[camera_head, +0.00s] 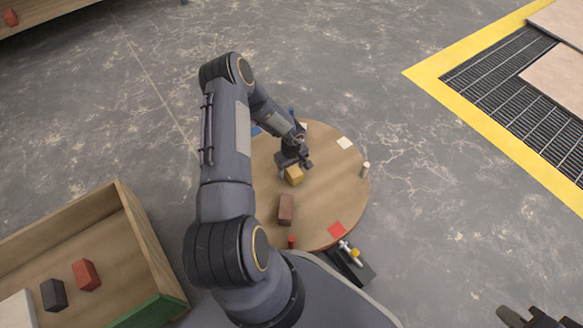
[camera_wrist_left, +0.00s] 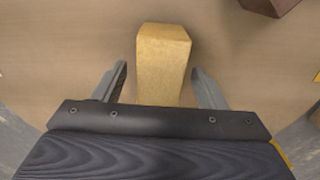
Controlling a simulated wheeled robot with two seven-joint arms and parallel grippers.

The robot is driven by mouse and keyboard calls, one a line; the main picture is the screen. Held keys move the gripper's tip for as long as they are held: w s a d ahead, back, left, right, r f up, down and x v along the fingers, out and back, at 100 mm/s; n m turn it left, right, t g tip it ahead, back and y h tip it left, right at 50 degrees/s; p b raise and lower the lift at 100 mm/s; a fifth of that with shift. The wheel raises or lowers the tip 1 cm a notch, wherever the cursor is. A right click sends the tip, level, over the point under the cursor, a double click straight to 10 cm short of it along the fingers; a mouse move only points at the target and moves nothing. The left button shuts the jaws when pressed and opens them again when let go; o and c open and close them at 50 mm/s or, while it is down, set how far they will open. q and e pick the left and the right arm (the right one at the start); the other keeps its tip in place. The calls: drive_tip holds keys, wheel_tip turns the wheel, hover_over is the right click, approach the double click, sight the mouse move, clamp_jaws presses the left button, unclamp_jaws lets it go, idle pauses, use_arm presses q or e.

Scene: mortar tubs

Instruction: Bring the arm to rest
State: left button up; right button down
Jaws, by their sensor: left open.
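My left arm reaches over the round wooden table (camera_head: 330,200) in the head view. My left gripper (camera_head: 295,166) is low over the table, right at a yellow block (camera_head: 294,178). In the left wrist view the left gripper (camera_wrist_left: 163,82) is open. The yellow block (camera_wrist_left: 163,55) stands between its two fingers, with a visible gap on each side. The near end of the block is hidden by the gripper body. A dark part at the bottom right edge looks like my right gripper (camera_head: 530,318); its jaws are not clear.
A wooden crate (camera_head: 150,240) at left holds a red block (camera_head: 86,275) and a black block (camera_head: 54,294). Yellow-edged grating (camera_head: 515,80) lies at right.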

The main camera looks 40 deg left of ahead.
use_arm(q)
wheel_tip(320, 180, up, 8)
drive_tip(key=p, duration=0.3)
drive_tip(key=shift+f, duration=0.2)
